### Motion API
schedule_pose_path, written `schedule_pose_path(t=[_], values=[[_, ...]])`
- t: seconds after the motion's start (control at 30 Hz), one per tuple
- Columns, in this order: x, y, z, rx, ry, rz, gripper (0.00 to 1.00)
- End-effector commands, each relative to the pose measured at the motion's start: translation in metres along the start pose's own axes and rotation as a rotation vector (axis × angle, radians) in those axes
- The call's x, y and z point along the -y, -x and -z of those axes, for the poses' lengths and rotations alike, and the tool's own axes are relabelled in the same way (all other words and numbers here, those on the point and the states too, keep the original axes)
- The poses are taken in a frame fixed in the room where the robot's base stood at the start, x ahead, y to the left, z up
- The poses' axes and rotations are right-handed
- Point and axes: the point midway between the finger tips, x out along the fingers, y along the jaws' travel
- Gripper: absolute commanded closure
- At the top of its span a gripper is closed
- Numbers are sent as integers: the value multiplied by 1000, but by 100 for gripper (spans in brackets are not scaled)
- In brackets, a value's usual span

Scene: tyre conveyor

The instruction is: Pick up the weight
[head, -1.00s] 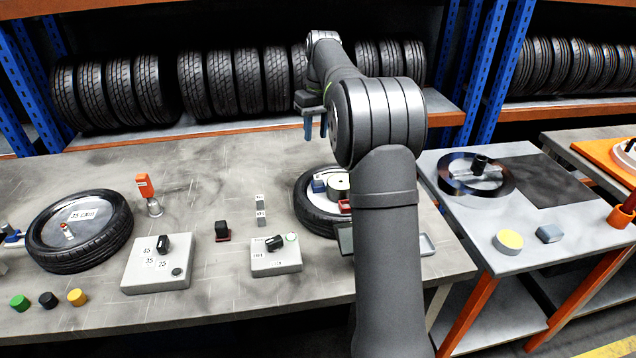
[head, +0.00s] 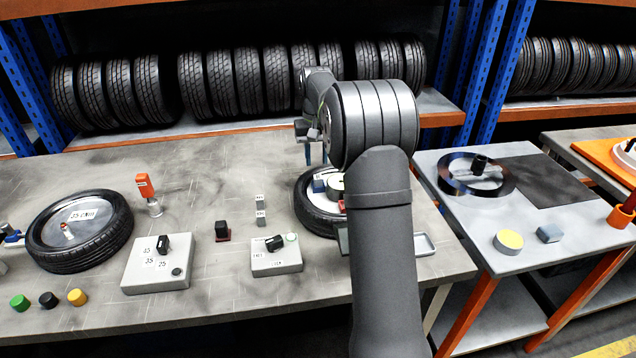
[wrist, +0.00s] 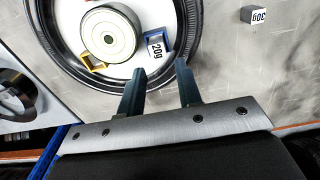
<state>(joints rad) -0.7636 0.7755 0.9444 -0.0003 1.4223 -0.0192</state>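A small weight marked 20g (wrist: 158,44), blue and white, sits inside the tyre (wrist: 188,75) beside a pale round cylinder (wrist: 108,36). In the head view the blue weight (head: 319,186) shows at the tyre's left part. A grey block marked 30g (wrist: 254,14) lies on the table outside the tyre. Two small grey labelled blocks (head: 260,204) stand left of the tyre in the head view. My gripper (wrist: 160,67) is open and empty, its fingertips near the tyre rim beside the 20g weight. In the head view my gripper (head: 316,160) points down over the tyre's back edge.
A yellow piece (wrist: 92,62) lies by the cylinder. A control box with a black knob (head: 276,260) stands in front of the tyre. A metal tray (head: 425,244) is partly hidden by my arm. Another tyre (head: 80,255) lies at left. Shelved tyres line the back.

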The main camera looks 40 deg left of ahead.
Motion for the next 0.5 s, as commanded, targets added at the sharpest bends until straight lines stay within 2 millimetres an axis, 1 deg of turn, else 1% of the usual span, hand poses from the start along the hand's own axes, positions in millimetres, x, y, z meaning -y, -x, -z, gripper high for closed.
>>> schedule_pose_path(t=[0.17, 0.4, 0.5], values=[[-1, -12, 0, 1, 0, 0, 68], [-4, -46, -2, 2, 0, 0, 68], [-3, -56, -2, 1, 0, 1, 68]])
